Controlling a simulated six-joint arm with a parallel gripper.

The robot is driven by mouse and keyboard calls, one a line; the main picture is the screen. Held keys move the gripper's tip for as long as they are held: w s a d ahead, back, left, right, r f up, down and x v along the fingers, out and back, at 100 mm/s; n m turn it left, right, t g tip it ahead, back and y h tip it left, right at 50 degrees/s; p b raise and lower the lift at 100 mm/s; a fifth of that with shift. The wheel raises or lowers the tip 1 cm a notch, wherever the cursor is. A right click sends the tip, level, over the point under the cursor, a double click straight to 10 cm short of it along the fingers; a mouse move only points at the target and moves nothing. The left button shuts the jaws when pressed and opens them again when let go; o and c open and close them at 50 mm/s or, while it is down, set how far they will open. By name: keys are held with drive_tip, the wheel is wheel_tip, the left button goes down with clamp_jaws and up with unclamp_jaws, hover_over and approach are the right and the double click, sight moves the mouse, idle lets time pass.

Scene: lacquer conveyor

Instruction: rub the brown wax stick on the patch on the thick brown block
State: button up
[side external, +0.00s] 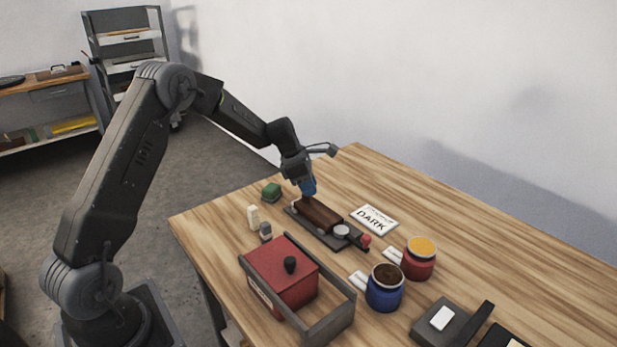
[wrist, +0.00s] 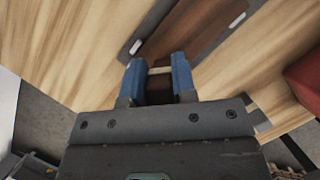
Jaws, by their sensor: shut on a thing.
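The thick brown block (side external: 322,213) lies on a dark fixture plate (side external: 330,238) on the table. It also shows at the top of the wrist view (wrist: 185,28). My gripper (side external: 308,190) is over the far left end of the block in the side view. In the wrist view my gripper (wrist: 158,75) has its blue fingers shut on a small brown stick (wrist: 160,86) with a pale band, apparently the brown wax stick. The fingers hide the stick in the side view. I cannot tell whether its tip touches the block. I cannot make out the patch.
A grey tray (side external: 333,324) with a red lidded box (side external: 285,272) stands in front. A green block (side external: 271,191) and a white piece (side external: 253,217) stand left. The back right table is clear.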

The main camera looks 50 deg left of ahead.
drive_tip(key=shift+d+f, duration=0.35)
drive_tip(key=shift+d, duration=2.7)
drive_tip(key=shift+a, duration=3.15)
drive_tip(key=shift+d+r, duration=0.1)
drive_tip(key=shift+r, duration=3.9)
drive_tip(key=shift+s, duration=0.1)
